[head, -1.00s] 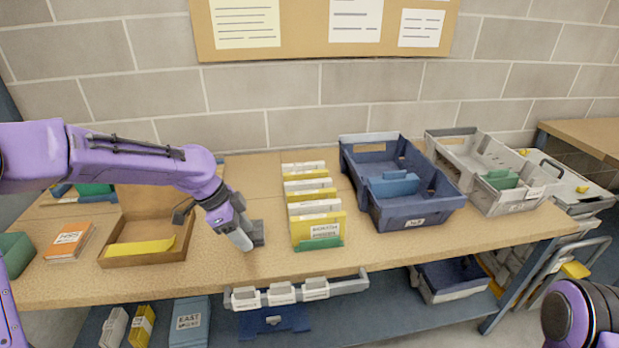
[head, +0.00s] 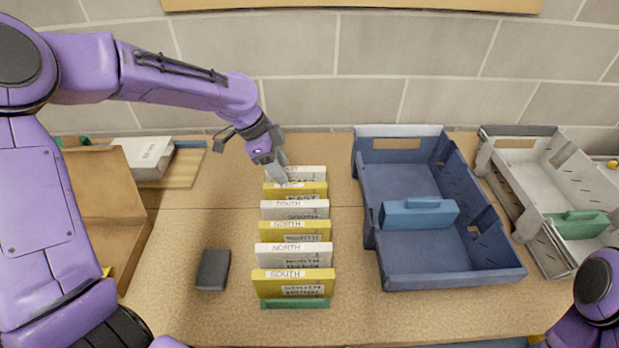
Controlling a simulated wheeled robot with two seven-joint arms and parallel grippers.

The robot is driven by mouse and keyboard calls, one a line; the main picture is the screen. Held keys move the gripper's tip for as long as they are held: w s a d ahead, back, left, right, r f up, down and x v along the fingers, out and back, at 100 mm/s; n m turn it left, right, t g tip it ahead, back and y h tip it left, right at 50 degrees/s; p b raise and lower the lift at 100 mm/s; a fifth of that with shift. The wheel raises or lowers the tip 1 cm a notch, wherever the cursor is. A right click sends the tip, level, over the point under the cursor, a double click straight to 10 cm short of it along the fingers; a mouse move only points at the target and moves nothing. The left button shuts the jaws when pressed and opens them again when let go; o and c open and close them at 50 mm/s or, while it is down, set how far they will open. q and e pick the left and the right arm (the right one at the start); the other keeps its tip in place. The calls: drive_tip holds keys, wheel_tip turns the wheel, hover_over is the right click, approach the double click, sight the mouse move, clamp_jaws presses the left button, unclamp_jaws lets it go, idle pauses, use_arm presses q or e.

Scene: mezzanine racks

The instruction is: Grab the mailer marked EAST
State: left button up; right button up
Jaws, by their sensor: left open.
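A row of upright white and yellow mailers stands on the table in the head view. From the front, the top labels read SOUTH on a yellow mailer (head: 265,287), NORTH on a white one (head: 268,259), NORTH on a yellow one (head: 268,235), and apparently SOUTH on a white one (head: 321,208). Behind them is a yellow mailer (head: 318,189) whose lettering seems to read EAST. A white mailer (head: 314,172) is rearmost, its marking unclear. My left gripper (head: 277,172) is open at the left end of these two back mailers; contact cannot be told. My right gripper is out of view.
A dark block (head: 213,269) lies left of the row. A blue tote (head: 377,262) holding a blue divider stands to the right, with a grey tote (head: 508,197) beyond. A cardboard box (head: 105,208) is at left. The wall rises close behind.

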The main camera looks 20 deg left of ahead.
sight(291, 185)
use_arm(q)
drive_tip(key=x, duration=0.3)
drive_tip(key=shift+s+d+f, duration=0.2)
drive_tip(key=shift+s, duration=0.05)
drive_tip(key=shift+s+d+f, duration=0.1)
drive_tip(key=shift+d+f, duration=0.05)
drive_tip(key=shift+f, duration=0.2)
drive_tip(key=x, duration=0.1)
drive_tip(key=p+x, duration=0.1)
drive_tip(key=x, duration=0.1)
drive_tip(key=w+x, duration=0.1)
drive_tip(key=x, duration=0.1)
drive_tip(key=shift+a+f, duration=0.2)
drive_tip(key=shift+f, duration=0.1)
drive_tip(key=shift+d+f, duration=0.1)
drive_tip(key=shift+f, duration=0.1)
drive_tip(key=shift+s, duration=0.1)
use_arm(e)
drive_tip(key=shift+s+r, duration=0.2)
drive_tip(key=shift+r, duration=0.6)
use_arm(q)
clamp_jaws()
